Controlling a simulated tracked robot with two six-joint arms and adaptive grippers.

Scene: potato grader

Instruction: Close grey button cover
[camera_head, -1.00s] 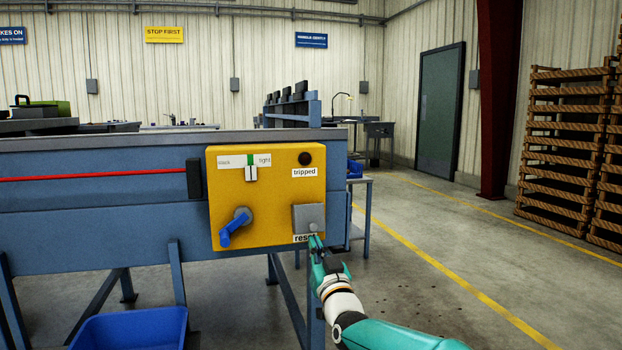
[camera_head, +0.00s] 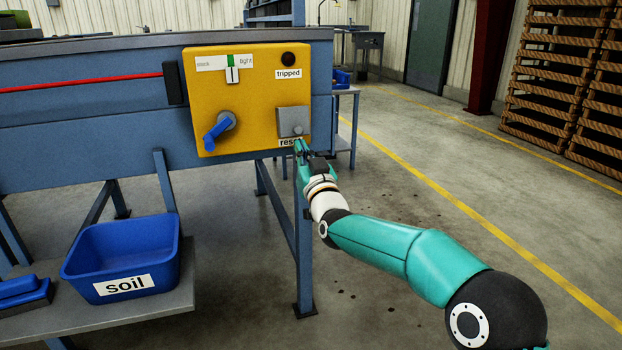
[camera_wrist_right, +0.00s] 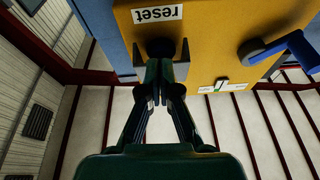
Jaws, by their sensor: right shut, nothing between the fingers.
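The grey button cover (camera_head: 291,118) is a square plate at the lower right of the yellow control box (camera_head: 257,121) in the head view. A small round knob shows near its lower edge. My right gripper (camera_head: 298,147) is shut and empty just below the cover, partly hiding the "reset" label (camera_head: 286,142). In the right wrist view the shut fingertips (camera_wrist_right: 160,67) are by a dark rounded part (camera_wrist_right: 160,48) near the upside-down label (camera_wrist_right: 157,14). My left gripper is not in view.
The box also carries a blue rotary handle (camera_head: 219,131), a slack/tight slider (camera_head: 232,71) and a dark "tripped" lamp (camera_head: 288,59). A blue "soil" bin (camera_head: 124,258) stands on a low shelf at lower left. The floor at right is open, with stacked wooden crates (camera_head: 566,78) beyond.

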